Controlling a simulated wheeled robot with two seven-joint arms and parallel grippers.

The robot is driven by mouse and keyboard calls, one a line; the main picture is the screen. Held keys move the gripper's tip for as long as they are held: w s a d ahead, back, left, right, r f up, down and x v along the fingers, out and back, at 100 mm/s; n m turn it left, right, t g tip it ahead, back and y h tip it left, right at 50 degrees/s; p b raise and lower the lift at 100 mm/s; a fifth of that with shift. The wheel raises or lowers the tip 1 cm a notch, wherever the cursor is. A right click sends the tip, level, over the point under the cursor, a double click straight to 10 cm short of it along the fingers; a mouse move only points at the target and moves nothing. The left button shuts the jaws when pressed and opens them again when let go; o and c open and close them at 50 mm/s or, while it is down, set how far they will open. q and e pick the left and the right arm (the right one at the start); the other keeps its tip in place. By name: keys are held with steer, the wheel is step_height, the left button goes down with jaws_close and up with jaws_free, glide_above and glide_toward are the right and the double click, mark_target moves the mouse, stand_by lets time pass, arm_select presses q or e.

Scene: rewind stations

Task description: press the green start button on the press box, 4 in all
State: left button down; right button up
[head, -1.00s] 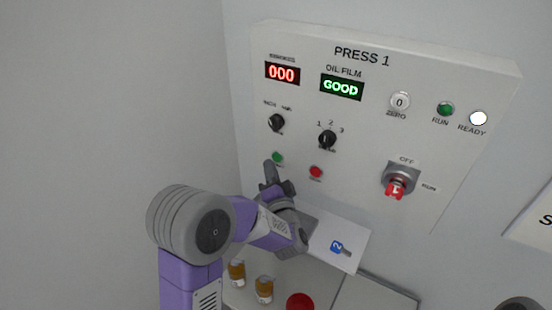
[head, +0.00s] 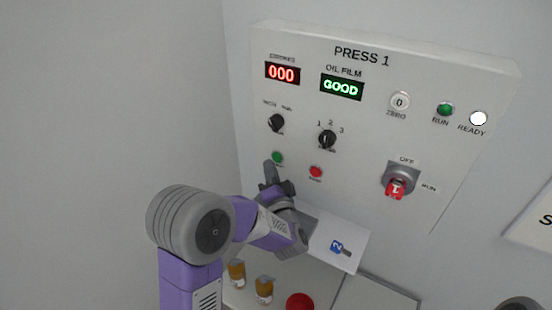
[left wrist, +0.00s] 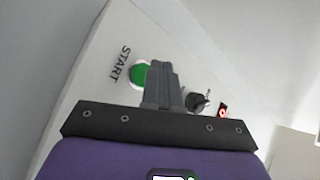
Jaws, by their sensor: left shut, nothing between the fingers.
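The press box (head: 450,130), labelled PRESS 1, stands on the wall with its red counter (head: 282,73) reading 000. The green start button (head: 277,158) is at its lower left, beside a red button (head: 316,172). My left gripper (head: 269,166) is shut and empty, its fingertips just below the green button. In the left wrist view the shut fingers (left wrist: 162,72) point at the panel close beside the green START button (left wrist: 140,75), partly overlapping it. I cannot tell whether they touch it.
A red switch (head: 395,188), two black knobs (head: 327,139) and a green display (head: 341,87) reading GOOD share the panel. Below are a tray with a blue tag (head: 337,246), amber jars (head: 264,289) and a red round thing (head: 300,302).

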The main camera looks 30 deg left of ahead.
stand_by(0.7)
arm_select(q)
steer(key=shift+w, duration=0.45)
steer(key=shift+w, duration=0.35)
stand_by(0.5)
steer(key=shift+s, duration=0.8)
steer(key=shift+s+a, duration=0.2)
steer(key=shift+s, duration=2.3)
arm_select(e)
steer(key=shift+f, duration=0.15)
stand_by(0.6)
